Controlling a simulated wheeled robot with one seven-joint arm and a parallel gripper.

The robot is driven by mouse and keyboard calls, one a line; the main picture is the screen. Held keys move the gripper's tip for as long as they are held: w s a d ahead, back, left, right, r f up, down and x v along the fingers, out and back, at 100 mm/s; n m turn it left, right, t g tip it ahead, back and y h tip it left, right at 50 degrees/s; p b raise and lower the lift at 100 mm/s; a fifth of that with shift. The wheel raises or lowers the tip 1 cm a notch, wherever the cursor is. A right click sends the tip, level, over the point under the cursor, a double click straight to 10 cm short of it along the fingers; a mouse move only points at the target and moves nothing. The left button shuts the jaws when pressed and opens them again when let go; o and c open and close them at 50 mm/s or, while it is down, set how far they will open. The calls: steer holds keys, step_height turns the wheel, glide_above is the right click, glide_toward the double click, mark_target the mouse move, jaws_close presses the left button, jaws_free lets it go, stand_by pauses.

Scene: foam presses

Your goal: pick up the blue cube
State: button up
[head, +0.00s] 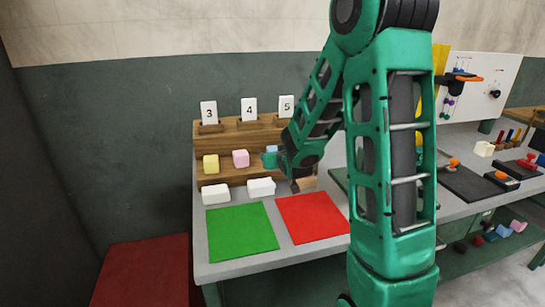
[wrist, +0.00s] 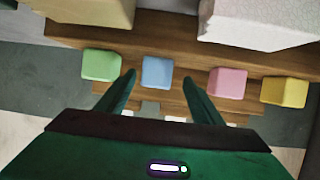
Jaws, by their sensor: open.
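The blue cube (wrist: 157,71) sits on a wooden shelf step (wrist: 130,38), between a green cube (wrist: 101,65) and a pink cube (wrist: 227,82) in the wrist view. My gripper (wrist: 159,77) is open, with one finger on each side of the blue cube's place in the picture and gaps showing on both sides. The cube is not held. In the head view only a small part of the blue cube (head: 272,149) shows above my gripper (head: 271,160). My arm hides the green cube there.
A yellow cube (head: 210,165) stands left of the pink one. White blocks (head: 215,193) (head: 261,187) stand in front of the rack, behind a green mat (head: 242,232) and a red mat (head: 312,218). Number cards (head: 249,109) stand on the top step.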

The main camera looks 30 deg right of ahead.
steer(key=shift+d+x, duration=0.1)
steer(key=shift+x, duration=1.2)
steer(key=shift+d+x, duration=0.15)
steer(key=shift+x, duration=1.2)
steer(key=shift+r, duration=0.2)
steer(key=shift+c, duration=0.6)
steer(key=c, duration=1)
